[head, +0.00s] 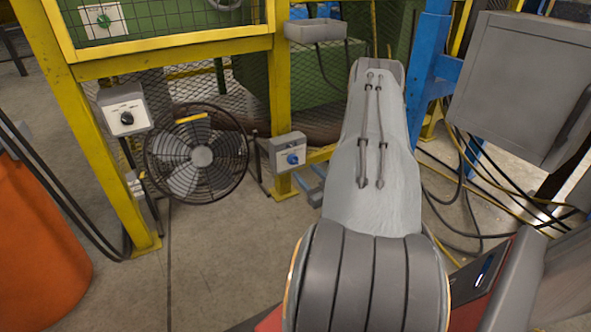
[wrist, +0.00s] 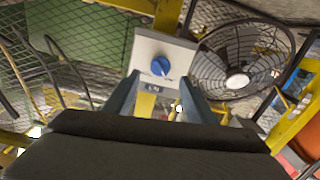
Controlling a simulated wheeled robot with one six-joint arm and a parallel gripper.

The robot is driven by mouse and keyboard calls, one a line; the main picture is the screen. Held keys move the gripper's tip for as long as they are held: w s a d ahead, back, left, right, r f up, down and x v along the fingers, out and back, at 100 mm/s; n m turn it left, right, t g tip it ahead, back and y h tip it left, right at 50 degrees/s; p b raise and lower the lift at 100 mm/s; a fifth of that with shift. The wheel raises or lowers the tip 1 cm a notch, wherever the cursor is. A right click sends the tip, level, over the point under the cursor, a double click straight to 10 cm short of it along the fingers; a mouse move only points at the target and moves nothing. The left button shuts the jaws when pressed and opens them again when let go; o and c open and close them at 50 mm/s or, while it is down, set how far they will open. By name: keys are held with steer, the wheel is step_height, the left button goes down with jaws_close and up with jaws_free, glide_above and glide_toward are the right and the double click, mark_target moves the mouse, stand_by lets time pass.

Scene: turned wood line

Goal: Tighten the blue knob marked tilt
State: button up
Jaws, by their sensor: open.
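The blue knob (head: 293,159) is on the front of a small grey-white box (head: 272,148) fixed to a yellow post, right of the fan. In the wrist view, the blue knob (wrist: 161,66) sits on the box's pale face (wrist: 148,50), with a small label too small to read. My gripper (wrist: 163,88) is open and empty. Its two fingers reach toward the box, one on each side in the picture, with the knob between and just beyond the tips. I see no contact with the knob.
A caged fan (head: 197,154) stands left of the box, and also shows on the right in the wrist view (wrist: 237,80). Another box with a black knob (head: 127,118) is farther left. A grey cabinet (head: 520,85) and cables (head: 470,190) are at right. An orange bin (head: 40,255) stands left.

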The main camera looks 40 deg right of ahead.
mark_target(296, 162)
steer(key=b+x, duration=0.3)
steer(key=x, duration=0.4)
steer(key=shift+w, duration=0.15)
steer(key=c, duration=1)
steer(key=shift+c, duration=0.2)
